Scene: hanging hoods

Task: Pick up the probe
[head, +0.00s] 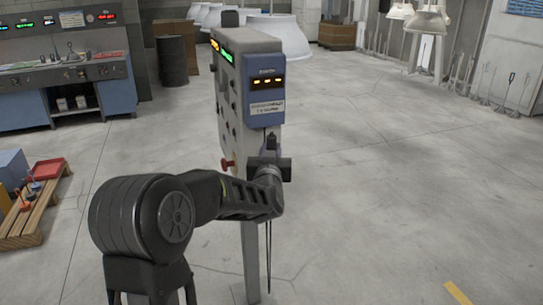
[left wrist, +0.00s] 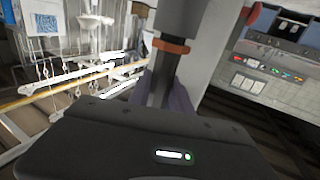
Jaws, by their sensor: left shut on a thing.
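The probe (head: 271,141) is a dark, slim piece at the front of the grey control box, just under its blue panel. My left gripper (head: 271,162) is shut on it; my wrist hides much of the grip. In the left wrist view the probe (left wrist: 165,67) is a black shaft with an orange ring, standing between the two fingers (left wrist: 167,97). A thin dark cable hangs below the gripper in the head view. I cannot tell whether the probe still touches its holder. My right gripper is not in view.
The control box (head: 228,100) stands on a grey post (head: 250,262) close to my left arm. A wooden pallet (head: 22,228) with red and blue items lies at left. A blue console (head: 65,75) is behind. The floor at right is clear.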

